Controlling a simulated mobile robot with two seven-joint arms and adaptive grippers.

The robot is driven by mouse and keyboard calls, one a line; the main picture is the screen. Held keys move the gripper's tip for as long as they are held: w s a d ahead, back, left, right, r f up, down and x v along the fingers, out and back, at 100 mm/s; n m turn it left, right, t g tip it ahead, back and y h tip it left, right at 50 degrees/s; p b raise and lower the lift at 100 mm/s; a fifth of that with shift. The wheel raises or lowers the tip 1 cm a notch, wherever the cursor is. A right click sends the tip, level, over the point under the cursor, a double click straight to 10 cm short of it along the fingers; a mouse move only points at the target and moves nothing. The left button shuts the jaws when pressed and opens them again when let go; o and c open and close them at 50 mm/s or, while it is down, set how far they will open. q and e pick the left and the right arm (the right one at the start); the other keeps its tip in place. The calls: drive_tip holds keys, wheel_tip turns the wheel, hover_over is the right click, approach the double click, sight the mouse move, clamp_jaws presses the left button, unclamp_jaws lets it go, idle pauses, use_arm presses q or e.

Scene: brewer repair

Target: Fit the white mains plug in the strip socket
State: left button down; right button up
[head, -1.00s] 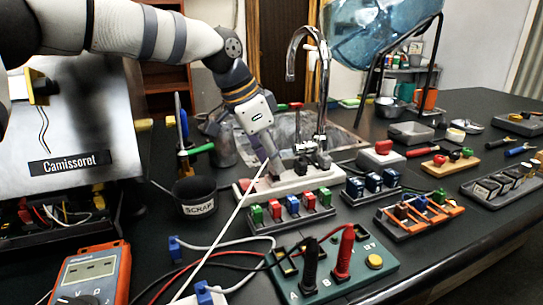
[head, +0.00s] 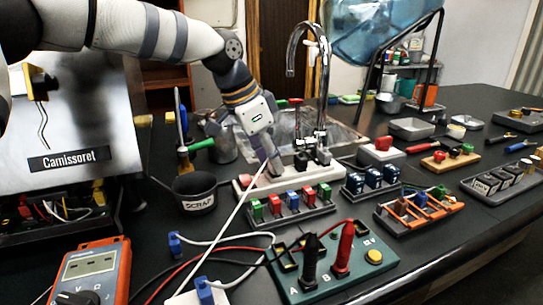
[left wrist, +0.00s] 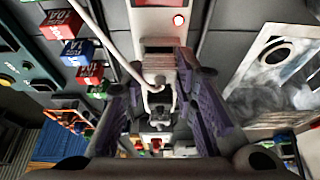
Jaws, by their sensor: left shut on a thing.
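My left gripper (head: 272,168) points down at the left part of the white power strip (head: 316,178). It is shut on the white mains plug (left wrist: 158,97), which sits between the dark fingers in the left wrist view (left wrist: 158,108). The plug's white cable (head: 236,213) runs down to the front left. The strip's end with a lit red lamp (left wrist: 178,20) shows above the plug in the wrist view. Black parts stand on the strip farther right. The fingers hide the plug's pins and the socket under it; I cannot tell whether the plug is seated. My right gripper is not in view.
A rack of coloured fuse blocks (head: 292,208) stands close in front of the strip, and a tap (head: 291,70) rises behind it. A black scrap cup (head: 194,193) is at the left. A green test board (head: 332,284) with two probes is in front.

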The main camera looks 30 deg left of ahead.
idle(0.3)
use_arm(q)
drive_tip(key=c, duration=1.2)
unclamp_jaws()
drive_tip(key=v, duration=1.2)
drive_tip(key=shift+w, duration=0.1)
